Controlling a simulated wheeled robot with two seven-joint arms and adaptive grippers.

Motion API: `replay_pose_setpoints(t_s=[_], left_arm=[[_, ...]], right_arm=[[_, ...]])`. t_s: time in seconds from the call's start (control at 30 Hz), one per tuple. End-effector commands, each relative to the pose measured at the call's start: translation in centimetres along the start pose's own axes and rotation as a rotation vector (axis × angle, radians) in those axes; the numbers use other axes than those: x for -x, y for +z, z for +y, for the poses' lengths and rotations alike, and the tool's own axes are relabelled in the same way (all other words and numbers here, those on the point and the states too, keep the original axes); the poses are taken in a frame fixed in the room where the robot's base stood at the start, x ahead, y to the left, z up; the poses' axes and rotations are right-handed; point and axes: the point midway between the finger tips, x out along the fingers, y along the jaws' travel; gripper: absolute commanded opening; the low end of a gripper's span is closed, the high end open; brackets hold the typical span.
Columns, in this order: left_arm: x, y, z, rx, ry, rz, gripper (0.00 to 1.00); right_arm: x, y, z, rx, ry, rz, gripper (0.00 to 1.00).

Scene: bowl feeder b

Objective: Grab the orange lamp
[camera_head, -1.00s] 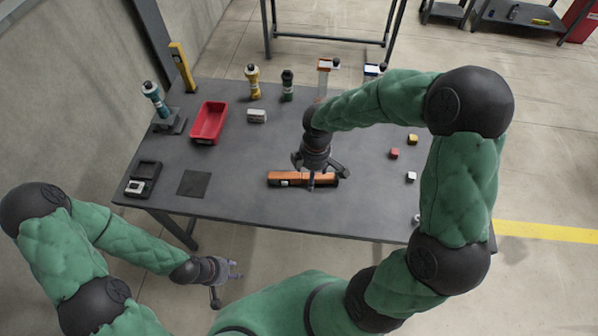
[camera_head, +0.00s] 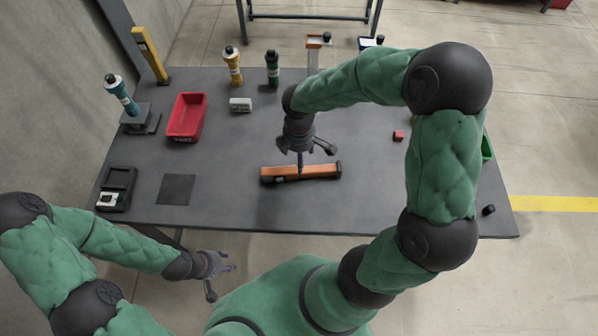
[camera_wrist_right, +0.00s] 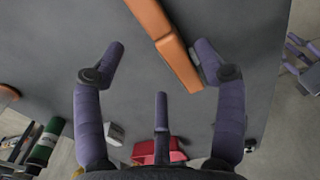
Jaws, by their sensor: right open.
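The orange lamp (camera_head: 315,172) is a long bar with dark ends, lying flat on the grey table near its front middle. My right gripper (camera_head: 306,156) is above the lamp, pointing down, its fingers spread and empty. In the right wrist view, the orange lamp (camera_wrist_right: 172,55) runs diagonally between the open fingers of the right gripper (camera_wrist_right: 161,62), close to the right-hand finger; whether they touch I cannot tell. My left gripper (camera_head: 222,270) is off the table's front edge, low at the left, empty, with its fingers apart.
A black mat (camera_head: 176,189) and black tray (camera_head: 118,185) lie left. A red cube (camera_head: 398,135) lies right.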

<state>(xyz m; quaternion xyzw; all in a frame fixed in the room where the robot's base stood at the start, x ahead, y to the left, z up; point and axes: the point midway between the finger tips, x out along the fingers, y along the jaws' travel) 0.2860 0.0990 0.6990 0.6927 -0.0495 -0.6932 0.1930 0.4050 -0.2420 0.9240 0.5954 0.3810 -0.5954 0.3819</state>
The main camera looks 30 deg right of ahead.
Motion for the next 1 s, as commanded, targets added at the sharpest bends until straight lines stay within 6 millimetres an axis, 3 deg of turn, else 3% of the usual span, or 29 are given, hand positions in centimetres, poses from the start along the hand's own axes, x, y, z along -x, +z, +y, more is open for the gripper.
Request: replay_pose_setpoints(t_s=[0.2, 0.47, 0.7, 1.0], left_arm=[[-1.2, 0.0, -0.4, 0.0, 0.0, 0.0, 0.4], [-1.8, -0.1, -0.6, 0.0, 0.0, 0.0, 0.4], [-3.3, -0.1, -1.2, 0.0, 0.0, 0.0, 0.4], [-3.4, -0.1, -1.2, 0.0, 0.0, 0.0, 0.4]], right_arm=[[-3.5, 0.1, 0.0, 0.0, -0.003, 0.0, 0.71], [-5.1, 0.2, 0.1, -0.002, -0.002, 0.0, 0.71], [-8.6, 0.6, 0.3, -0.001, -0.003, 0.0, 0.71], [-9.1, 0.6, 0.3, -0.001, 0.0, 0.001, 0.71]])
